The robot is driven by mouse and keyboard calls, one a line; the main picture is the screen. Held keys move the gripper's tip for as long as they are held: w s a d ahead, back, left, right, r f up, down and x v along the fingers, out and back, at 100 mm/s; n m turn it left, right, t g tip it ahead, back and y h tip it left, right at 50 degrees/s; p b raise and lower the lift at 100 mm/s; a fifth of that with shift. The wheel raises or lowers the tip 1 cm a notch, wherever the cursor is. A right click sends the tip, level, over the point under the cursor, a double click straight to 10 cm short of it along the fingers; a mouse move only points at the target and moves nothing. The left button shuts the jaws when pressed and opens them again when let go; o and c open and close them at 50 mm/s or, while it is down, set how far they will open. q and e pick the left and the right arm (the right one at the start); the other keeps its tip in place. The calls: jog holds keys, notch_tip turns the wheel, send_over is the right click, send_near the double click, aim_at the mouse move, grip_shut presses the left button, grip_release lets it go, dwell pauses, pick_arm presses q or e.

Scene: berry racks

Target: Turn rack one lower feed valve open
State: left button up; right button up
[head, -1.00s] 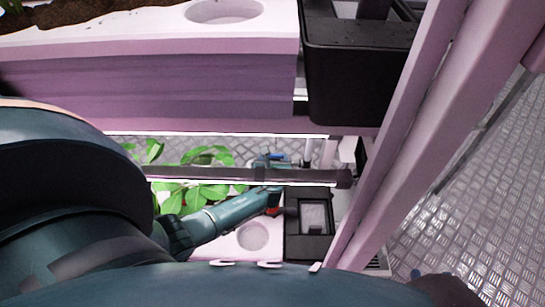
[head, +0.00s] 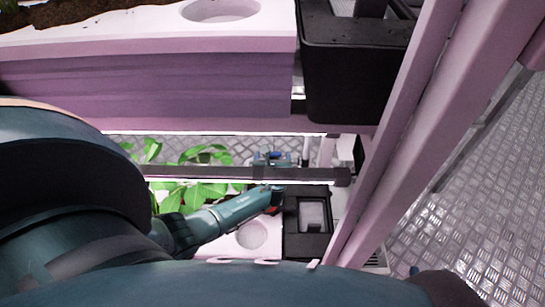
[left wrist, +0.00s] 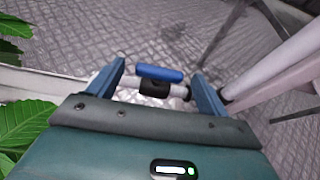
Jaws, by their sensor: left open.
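The lower feed valve shows in the left wrist view as a blue lever handle (left wrist: 160,73) on a black valve body (left wrist: 153,89), set on a thin white pipe (left wrist: 180,91). The handle lies crosswise. My left gripper (left wrist: 158,70) is open, with one blue finger on each side of the handle. I see gaps between the handle and both fingers. In the head view my left gripper (head: 272,160) is small and partly hidden behind a dark bar at the lower tier. My right gripper is not in view.
A dark horizontal bar (head: 210,173) crosses above my left forearm. A black box (head: 307,222) sits at the end of the lower white trough. Pink rack posts (head: 400,130) stand to the right. Leaves (left wrist: 25,130) lie left of the gripper.

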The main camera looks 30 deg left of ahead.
aim_at(273, 153)
pick_arm(q)
jog(key=shift+s+d+r, duration=0.15)
jog(key=shift+s+r, duration=0.05)
jog(key=shift+s, duration=0.05)
jog(key=p+v, duration=0.2)
jog(key=shift+s+d+r, duration=0.15)
jog(key=shift+s+r, duration=0.05)
jog(key=shift+r, duration=0.05)
jog(key=p+v, duration=0.3)
jog(key=v, duration=0.7)
jog(key=shift+f+p, duration=0.2)
jog(key=shift+p, duration=0.15)
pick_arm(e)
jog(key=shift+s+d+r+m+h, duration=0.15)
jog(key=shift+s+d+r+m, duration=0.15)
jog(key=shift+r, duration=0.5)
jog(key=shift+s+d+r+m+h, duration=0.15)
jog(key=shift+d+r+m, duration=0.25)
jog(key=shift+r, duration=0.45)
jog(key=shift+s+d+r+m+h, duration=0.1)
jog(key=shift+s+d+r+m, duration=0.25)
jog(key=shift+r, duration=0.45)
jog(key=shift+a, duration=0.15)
